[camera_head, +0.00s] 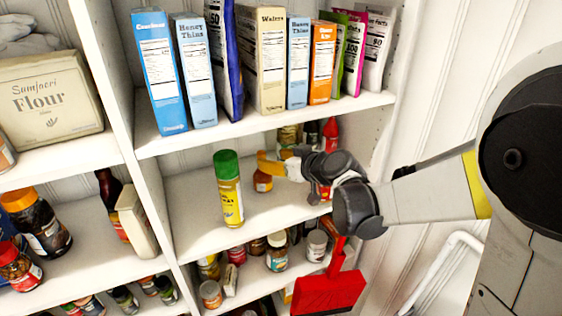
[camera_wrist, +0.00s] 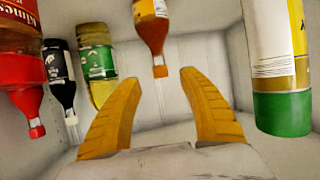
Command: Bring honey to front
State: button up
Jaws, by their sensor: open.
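A small amber bottle (camera_head: 263,182), which looks like the honey, stands on the middle shelf; its label is too small to read. In the wrist view, which shows the shelf upside down, the amber bottle (camera_wrist: 152,35) is ahead of the gap between my yellow fingers. My gripper (camera_head: 270,164) reaches in from the right, beside and partly over the bottle. In the wrist view my gripper (camera_wrist: 187,78) has its fingers spread apart with nothing between them.
A yellow bottle with a green cap (camera_head: 229,190) stands left of the amber bottle. A red bottle (camera_head: 330,133) and other bottles stand behind my gripper. Boxes such as a tan one (camera_head: 265,60) line the shelf above. The shelf front (camera_head: 215,245) has bare room.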

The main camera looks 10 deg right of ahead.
aim_at(264, 157)
jog(key=x, duration=0.7)
jog(key=shift+c, duration=0.3)
grip_shut()
